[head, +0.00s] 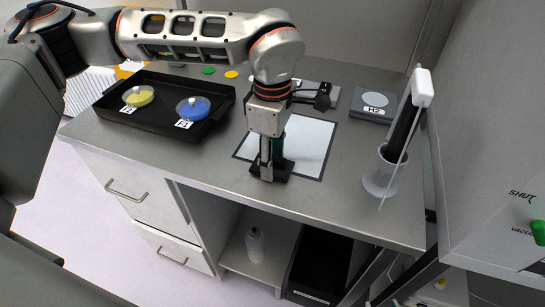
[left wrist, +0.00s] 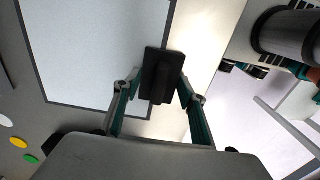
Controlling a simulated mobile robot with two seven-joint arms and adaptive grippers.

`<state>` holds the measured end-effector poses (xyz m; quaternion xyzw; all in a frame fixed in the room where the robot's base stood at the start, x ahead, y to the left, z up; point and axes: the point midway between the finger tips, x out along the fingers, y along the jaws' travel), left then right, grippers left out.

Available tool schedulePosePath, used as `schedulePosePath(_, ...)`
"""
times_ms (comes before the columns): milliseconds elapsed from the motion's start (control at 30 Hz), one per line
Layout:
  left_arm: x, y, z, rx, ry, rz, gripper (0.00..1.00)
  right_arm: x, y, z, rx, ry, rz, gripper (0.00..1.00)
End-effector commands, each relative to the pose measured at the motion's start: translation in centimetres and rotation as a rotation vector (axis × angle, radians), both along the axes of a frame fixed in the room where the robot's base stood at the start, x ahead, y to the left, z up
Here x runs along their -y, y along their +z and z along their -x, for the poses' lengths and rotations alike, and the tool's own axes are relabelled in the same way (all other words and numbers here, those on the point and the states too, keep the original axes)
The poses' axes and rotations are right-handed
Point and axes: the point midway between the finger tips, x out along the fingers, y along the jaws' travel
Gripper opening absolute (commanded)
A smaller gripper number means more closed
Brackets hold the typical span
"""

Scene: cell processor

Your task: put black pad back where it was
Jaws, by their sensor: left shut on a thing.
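A small black pad (head: 284,170) with a raised grip is held by my left gripper (head: 268,170) at the near edge of the white sheet with a dark border (head: 316,140). In the left wrist view the pad (left wrist: 165,65) sits between the two fingertips (left wrist: 160,88), which are shut on its grip. It overlaps the dark border of the sheet (left wrist: 95,50) there. I cannot tell whether the pad touches the counter or hovers just above it. My right gripper is not in view.
A black tray (head: 160,131) with yellow and blue dishes stands at the left. A grey block labelled H2 (head: 373,101) and a grey cup (head: 380,180) holding a white-topped tool stand at the right. The counter's front edge (head: 220,189) is close to my gripper.

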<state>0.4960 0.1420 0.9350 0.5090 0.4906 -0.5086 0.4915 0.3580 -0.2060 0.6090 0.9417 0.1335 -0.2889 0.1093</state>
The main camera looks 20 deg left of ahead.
Motion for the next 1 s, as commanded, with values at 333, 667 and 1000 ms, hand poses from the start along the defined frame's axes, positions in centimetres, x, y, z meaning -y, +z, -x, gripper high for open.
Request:
schedulePosePath(333, 0.0, -0.3, 0.0, -0.001, 0.000, 0.000, 0.58, 0.0, -0.1, 0.0, -0.001, 0.000, 0.000, 0.40)
schedulePosePath(667, 0.0, 0.4, 0.0, 0.001, 0.001, 0.000, 0.58, 0.0, -0.1, 0.1, -0.003, 0.000, 0.000, 0.40)
schedulePosePath(1000, 0.0, 6.6, -0.1, 0.004, 0.002, 0.000, 0.58, -0.1, 0.1, 0.2, -0.005, 0.000, -0.003, 0.40)
